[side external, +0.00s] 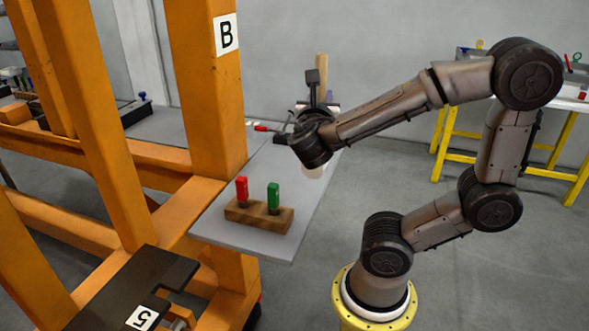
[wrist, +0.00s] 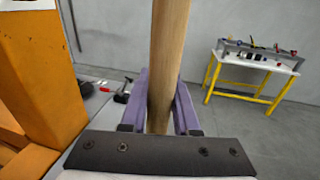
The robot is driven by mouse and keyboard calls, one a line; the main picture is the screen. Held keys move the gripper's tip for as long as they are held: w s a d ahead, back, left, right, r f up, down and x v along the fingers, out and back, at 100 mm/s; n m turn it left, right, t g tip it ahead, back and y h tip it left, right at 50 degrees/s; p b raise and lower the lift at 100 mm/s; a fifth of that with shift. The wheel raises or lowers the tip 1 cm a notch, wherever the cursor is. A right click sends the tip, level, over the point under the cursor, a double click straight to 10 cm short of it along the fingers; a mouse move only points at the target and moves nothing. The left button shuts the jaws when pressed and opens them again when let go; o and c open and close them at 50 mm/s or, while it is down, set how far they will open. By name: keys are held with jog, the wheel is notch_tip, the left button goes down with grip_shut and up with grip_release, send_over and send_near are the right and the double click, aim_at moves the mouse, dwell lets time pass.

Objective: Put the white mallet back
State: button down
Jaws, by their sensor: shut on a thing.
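The white mallet's pale wooden handle (side external: 321,68) stands roughly upright and sticks up above my gripper (side external: 318,108) in the side view. A white rounded part (side external: 314,171), which looks like the mallet's head, shows below my wrist; the arm hides the rest. In the wrist view the handle (wrist: 167,60) runs up between the two purple fingers of my gripper (wrist: 158,100), which are shut on it. The mallet is near the right edge of the grey shelf; I cannot tell whether its head touches anything.
A wooden block (side external: 246,215) holding a red-handled tool (side external: 242,190) and a green-handled tool (side external: 273,198) sits on the grey shelf (side external: 225,235). An orange frame (side external: 215,100) stands at its left. A yellow-legged table (wrist: 245,85) is farther back right.

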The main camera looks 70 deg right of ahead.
jog(key=w+d+f, duration=0.9)
jog(key=d+f, duration=0.1)
jog(key=f, duration=0.2)
jog(key=shift+d+f, duration=0.15)
jog(key=shift+f, duration=0.2)
jog(key=shift+w, duration=0.1)
jog(key=shift+f, duration=0.2)
jog(key=c, duration=0.7)
grip_release()
jog(key=shift+o, duration=0.2)
